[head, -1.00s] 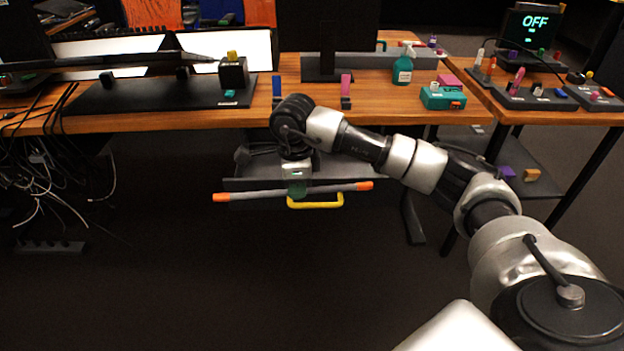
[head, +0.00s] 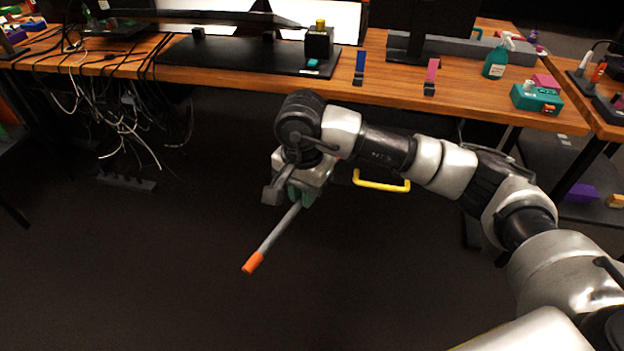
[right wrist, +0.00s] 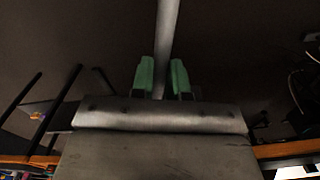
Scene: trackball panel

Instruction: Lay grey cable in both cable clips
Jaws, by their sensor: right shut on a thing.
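The grey cable (head: 278,232) is a straight grey length with an orange end (head: 253,262) pointing down toward the lower left. My right gripper (head: 300,194) is shut on it in front of the desk, below the desktop's edge. In the right wrist view the cable (right wrist: 167,40) runs between the two green fingertips (right wrist: 162,80). Its other end is hidden behind my gripper and arm. A blue upright piece (head: 360,64) and a pink one (head: 432,74) stand near the desk's front edge, apart from the cable; they look like the two cable clips. My left gripper is not in view.
The wooden desk (head: 460,97) carries a black panel (head: 240,58), a teal spray bottle (head: 497,58) and a teal box (head: 537,98). A yellow handle (head: 381,182) shows beneath my right forearm. Loose cables (head: 115,115) hang at the left. The floor in front is clear.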

